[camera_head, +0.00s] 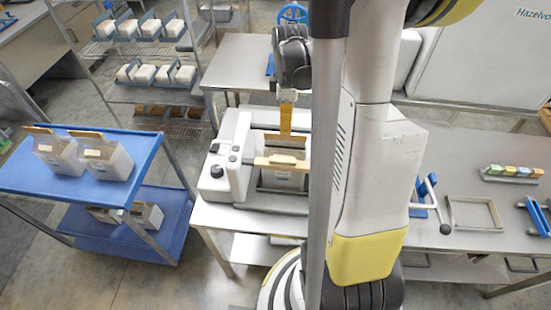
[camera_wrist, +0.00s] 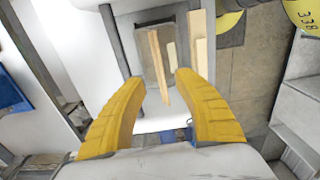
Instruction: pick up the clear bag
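My gripper (camera_head: 287,122) hangs point-down over the white bench machine (camera_head: 231,152) in the head view. In the wrist view its two yellow fingers (camera_wrist: 159,76) stand apart with a clear gap. A greyish see-through bag-like shape with a pale label (camera_head: 283,181) sits inside the machine, below and in front of my fingers. In the wrist view a grey panel (camera_wrist: 151,44) and upright tan strips (camera_wrist: 160,66) show beyond and between the fingertips. I cannot tell whether either finger touches them. The shape is partly hidden by the tan bar (camera_head: 275,161) and my arm.
A blue cart (camera_head: 60,185) at left carries white bags with tan tops (camera_head: 104,158). A wire rack (camera_head: 120,48) with more white packs stands behind it. At right, the bench holds a metal frame (camera_head: 474,214), blue clamps and a row of coloured blocks (camera_head: 511,172).

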